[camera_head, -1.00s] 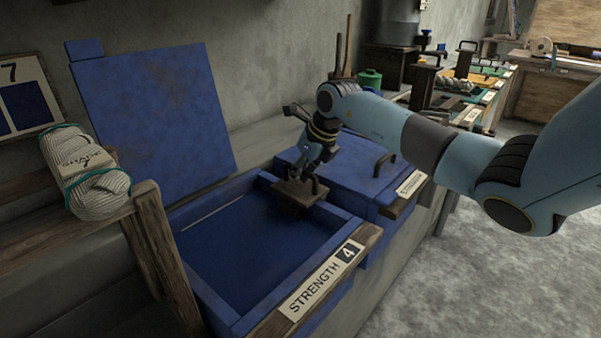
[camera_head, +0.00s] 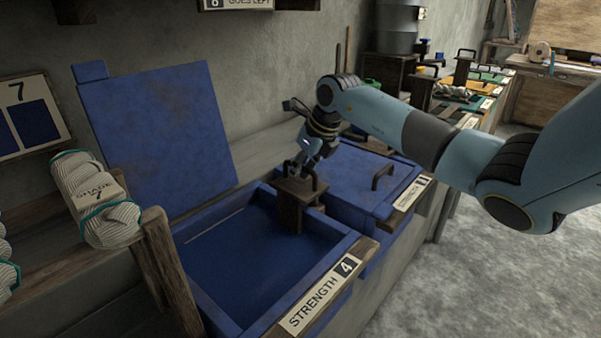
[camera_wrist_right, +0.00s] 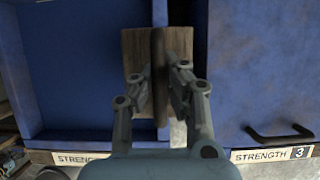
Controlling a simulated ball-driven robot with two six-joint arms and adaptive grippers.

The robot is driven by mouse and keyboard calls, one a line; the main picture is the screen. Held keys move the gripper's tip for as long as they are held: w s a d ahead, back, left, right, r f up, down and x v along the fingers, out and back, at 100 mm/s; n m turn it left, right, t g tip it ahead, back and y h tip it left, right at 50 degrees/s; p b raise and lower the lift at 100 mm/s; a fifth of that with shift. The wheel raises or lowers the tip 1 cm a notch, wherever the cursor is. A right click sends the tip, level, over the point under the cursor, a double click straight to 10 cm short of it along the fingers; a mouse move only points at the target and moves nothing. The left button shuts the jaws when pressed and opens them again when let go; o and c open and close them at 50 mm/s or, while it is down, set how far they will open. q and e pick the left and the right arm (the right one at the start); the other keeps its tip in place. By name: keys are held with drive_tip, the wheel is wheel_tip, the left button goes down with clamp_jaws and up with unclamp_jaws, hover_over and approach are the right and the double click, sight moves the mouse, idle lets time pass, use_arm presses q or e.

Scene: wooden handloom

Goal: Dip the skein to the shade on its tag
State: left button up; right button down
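A pale skein (camera_head: 84,180) with teal ties lies on a wooden rail at the left; its tag (camera_head: 95,192) reads "SHADE 7". The open blue vat (camera_head: 340,240), labelled "STRENGTH 4" (camera_head: 318,297), holds dark blue liquid. A brown wooden block with a dark handle bar (camera_head: 289,207) stands partly above the liquid at the vat's right inner corner. My right gripper (camera_head: 306,172) is on that handle; in the right wrist view its fingers (camera_wrist_right: 158,72) close on the dark bar from both sides. My left gripper is out of view.
A blue lidded vat (camera_head: 360,190) with a handle is right of the open one, labelled "STRENGTH 3" in the wrist view (camera_wrist_right: 272,155). A raised blue lid (camera_head: 160,125) leans on the wall. A card (camera_head: 30,115) shows "7". More pale yarn (camera_head: 5,265) is at the left edge.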

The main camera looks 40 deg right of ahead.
wheel_tip(320, 180, up, 14)
drive_tip(key=p, duration=0.8)
drive_tip(key=shift+w+f, duration=0.15)
drive_tip(key=shift+f, duration=0.1)
drive_tip(key=c, duration=1.3)
unclamp_jaws()
drive_tip(key=shift+a, duration=0.15)
drive_tip(key=o, duration=1.2)
wheel_tip(320, 180, up, 7)
drive_tip(key=p, duration=0.4)
drive_tip(key=shift+p, duration=0.35)
